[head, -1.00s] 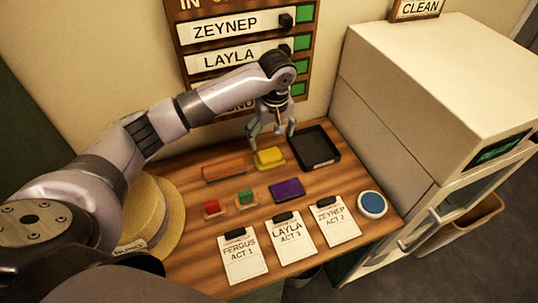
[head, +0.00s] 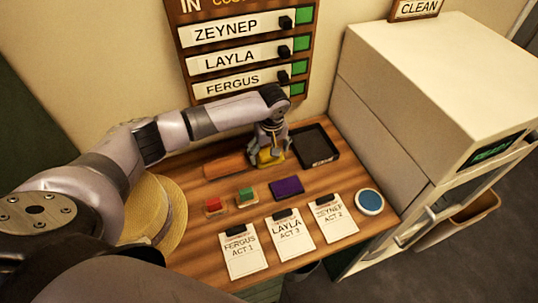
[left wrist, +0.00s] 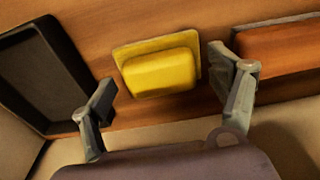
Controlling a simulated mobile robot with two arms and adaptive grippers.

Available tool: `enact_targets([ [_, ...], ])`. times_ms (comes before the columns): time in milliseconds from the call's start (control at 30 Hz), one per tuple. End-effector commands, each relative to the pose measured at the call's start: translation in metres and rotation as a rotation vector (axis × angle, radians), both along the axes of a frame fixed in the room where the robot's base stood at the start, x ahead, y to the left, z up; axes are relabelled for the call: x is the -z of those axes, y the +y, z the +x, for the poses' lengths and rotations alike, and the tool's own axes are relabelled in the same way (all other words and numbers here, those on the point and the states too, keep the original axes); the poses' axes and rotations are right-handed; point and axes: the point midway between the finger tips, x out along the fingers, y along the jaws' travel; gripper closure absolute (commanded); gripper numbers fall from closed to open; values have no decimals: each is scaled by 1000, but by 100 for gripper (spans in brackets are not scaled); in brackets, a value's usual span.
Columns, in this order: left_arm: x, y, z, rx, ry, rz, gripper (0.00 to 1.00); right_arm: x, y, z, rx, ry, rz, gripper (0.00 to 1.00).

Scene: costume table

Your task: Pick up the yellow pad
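The yellow pad (head: 268,157) lies on the wooden table near the wall, partly hidden by my left gripper in the head view. In the left wrist view the yellow pad (left wrist: 160,66) shows as a raised yellow block on a flat yellow base. My left gripper (head: 270,152) is just over it, pointing down. In the left wrist view its fingers (left wrist: 170,92) are spread wide, one on each side of the pad, with gaps between. It holds nothing. My right gripper is not in view.
A black tray (head: 334,150) stands right of the pad, and an orange-brown block (head: 225,166) lies left. A purple pad (head: 287,187), red block (head: 213,204), green block (head: 246,195), clipboards (head: 242,252) and a blue round pad (head: 370,202) lie nearer. A straw hat (head: 170,212) is at left.

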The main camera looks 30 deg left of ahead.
Motion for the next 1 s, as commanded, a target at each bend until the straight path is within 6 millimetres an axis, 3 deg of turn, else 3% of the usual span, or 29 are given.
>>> enact_targets([
  [767, -1, 0, 0, -1, 0, 0, 70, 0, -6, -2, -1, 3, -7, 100],
  [1000, -2, 0, 0, -1, -1, 1, 70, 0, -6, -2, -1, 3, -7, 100],
])
